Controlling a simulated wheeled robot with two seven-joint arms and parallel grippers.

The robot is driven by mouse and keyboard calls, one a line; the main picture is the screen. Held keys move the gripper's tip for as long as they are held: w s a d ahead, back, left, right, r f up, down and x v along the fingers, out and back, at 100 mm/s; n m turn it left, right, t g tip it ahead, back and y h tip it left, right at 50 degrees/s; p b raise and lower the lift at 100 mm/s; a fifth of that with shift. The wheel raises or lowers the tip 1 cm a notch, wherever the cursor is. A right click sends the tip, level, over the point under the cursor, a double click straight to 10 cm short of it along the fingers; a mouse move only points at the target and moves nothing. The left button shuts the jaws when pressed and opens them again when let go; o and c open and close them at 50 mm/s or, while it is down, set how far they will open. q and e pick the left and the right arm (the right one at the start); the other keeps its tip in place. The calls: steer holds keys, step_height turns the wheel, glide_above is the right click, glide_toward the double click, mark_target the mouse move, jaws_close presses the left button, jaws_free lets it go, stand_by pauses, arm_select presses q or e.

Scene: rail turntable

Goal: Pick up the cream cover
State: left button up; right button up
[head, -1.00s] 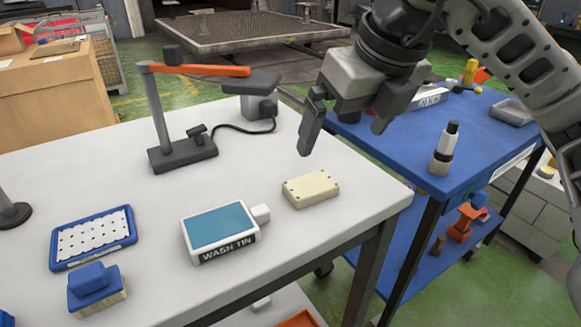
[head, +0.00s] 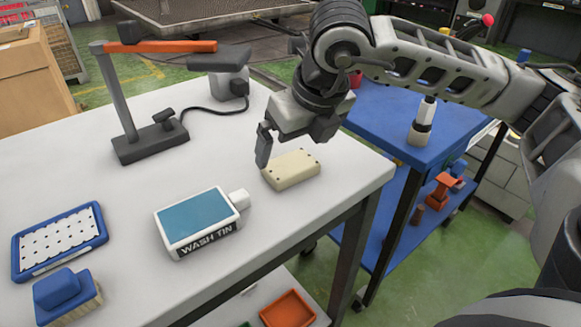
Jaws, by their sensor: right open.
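The cream cover (head: 292,170) lies flat on the white table, near its right edge. It is a small rounded block with dark holes along its top. My right gripper (head: 290,152) is just above and behind the cover, with its jaws open and pointing down. One finger shows at the cover's left side; the other is mostly hidden behind the gripper body. I cannot tell whether a finger touches the cover. My left gripper is not in view.
The wash tin (head: 196,222) stands left of the cover, with a clear gap. A black stand with an orange arm (head: 160,46) rises behind. A blue-framed tray (head: 60,240) and a blue-topped brush (head: 62,292) lie at left. A blue cart (head: 385,130) stands to the right.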

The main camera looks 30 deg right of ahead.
mark_target(291, 163)
steer(key=x, duration=0.4)
steer(key=shift+s+f, duration=0.25)
steer(key=shift+s, duration=0.05)
steer(key=c, duration=1.1)
steer(key=shift+r, duration=0.1)
